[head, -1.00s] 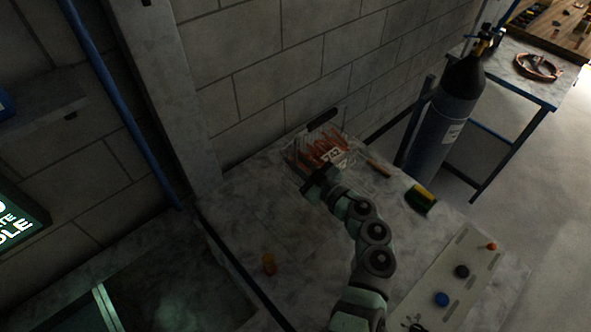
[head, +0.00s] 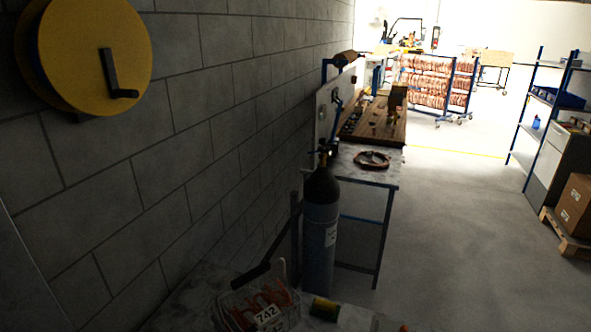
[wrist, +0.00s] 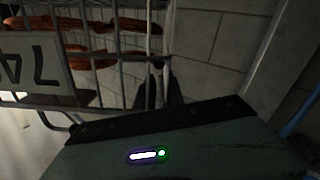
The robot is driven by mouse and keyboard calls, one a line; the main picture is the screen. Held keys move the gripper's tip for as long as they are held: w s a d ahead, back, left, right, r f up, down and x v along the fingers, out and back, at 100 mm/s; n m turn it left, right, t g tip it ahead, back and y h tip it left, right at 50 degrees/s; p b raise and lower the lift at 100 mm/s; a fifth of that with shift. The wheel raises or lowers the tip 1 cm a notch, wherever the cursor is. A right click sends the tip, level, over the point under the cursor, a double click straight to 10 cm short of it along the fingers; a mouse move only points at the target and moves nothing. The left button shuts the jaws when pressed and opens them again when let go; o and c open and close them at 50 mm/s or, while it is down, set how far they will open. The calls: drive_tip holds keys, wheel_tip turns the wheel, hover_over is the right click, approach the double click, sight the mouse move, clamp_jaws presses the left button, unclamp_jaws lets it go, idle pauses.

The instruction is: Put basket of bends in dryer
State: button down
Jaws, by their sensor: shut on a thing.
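The wire basket (head: 240,312) of copper bends shows at the bottom of the head view, with a white 742 tag and a black handle. In the wrist view, the basket's wire wall (wrist: 97,88) fills the upper left, with copper bends (wrist: 85,57) behind it and the tag upside down. My gripper (wrist: 168,82) is at the basket's right edge there. Its dark fingers are shut on the basket, though the exact grip point is hard to see. I cannot tell whether the basket is clear of the bench. I cannot make out the dryer.
A bench (head: 352,172) with a copper coil (head: 371,160) is farther back. A block wall with a yellow reel (head: 95,50) is at left.

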drive_tip(key=s+d+f+m+t+h, duration=0.1)
drive_tip(key=s+d+f+m+h, duration=0.1)
drive_tip(key=d+m+h, duration=0.3)
drive_tip(key=s+d+f+t+h, duration=0.2)
drive_tip(key=s+d, duration=0.1)
drive_tip(key=d, duration=0.4)
drive_tip(key=s+d+f+m+t+h, duration=0.1)
drive_tip(key=s+d+f+m+h, duration=0.1)
drive_tip(key=d+m+h, duration=0.3)
drive_tip(key=s+r+n+p, duration=0.1)
drive_tip(key=s+r+p, duration=0.4)
drive_tip(key=r+p, duration=0.6)
drive_tip(key=s+d+r+n+y+p, duration=0.1)
drive_tip(key=s+r+p, duration=0.4)
drive_tip(key=r+p, duration=0.6)
drive_tip(key=p, duration=0.4)
drive_tip(key=shift+d, duration=0.1)
